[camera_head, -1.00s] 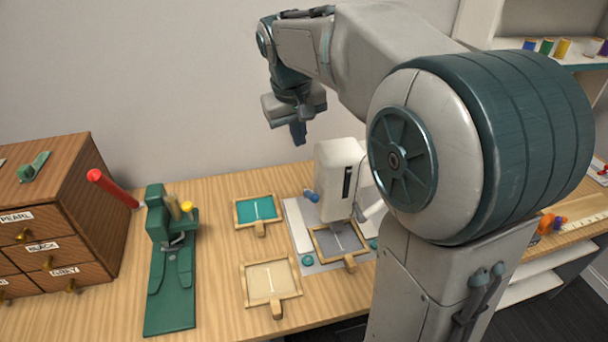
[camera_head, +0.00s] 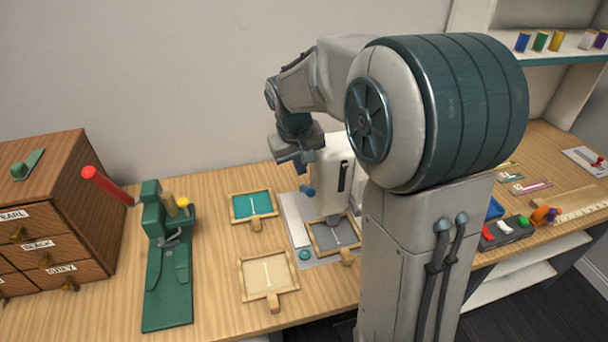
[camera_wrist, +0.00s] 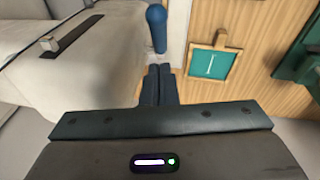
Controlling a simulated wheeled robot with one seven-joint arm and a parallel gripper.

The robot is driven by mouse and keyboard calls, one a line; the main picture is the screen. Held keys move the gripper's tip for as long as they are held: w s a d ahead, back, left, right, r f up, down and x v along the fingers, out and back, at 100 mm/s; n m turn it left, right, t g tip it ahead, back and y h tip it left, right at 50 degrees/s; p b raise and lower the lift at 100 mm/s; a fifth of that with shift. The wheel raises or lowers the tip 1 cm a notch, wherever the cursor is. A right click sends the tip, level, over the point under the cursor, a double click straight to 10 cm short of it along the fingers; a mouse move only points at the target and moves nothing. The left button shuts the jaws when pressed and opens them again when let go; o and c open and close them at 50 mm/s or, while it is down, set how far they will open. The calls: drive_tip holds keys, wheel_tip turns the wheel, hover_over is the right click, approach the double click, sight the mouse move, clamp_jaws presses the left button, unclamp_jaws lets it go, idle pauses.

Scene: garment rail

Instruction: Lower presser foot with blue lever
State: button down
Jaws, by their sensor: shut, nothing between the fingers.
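The white sewing machine (camera_head: 331,178) stands on the wooden table, partly hidden behind my arm. Its blue lever (camera_head: 307,190) sticks out on its left side; in the wrist view the lever (camera_wrist: 157,28) is upright with a rounded top, just beyond my fingertips. My gripper (camera_head: 301,166) is shut and empty, above and close to the lever; in the wrist view the fingers (camera_wrist: 158,72) are together. I cannot tell whether they touch the lever. A grey framed piece (camera_head: 335,235) lies at the machine's base. The presser foot is too small to tell.
A teal framed piece (camera_head: 253,206) and a cream one (camera_head: 268,275) lie left of the machine. A green press (camera_head: 166,270) with a red handle (camera_head: 105,184) stands farther left, beside a wooden drawer cabinet (camera_head: 60,190).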

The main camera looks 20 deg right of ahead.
sight(309, 190)
drive_tip(key=shift+s+d+f, duration=0.15)
drive_tip(key=shift+s+f, duration=0.3)
drive_tip(key=shift+f, duration=0.05)
drive_tip(key=shift+s+d+f, duration=0.15)
drive_tip(key=shift+s+f, duration=0.3)
drive_tip(key=shift+f, duration=0.05)
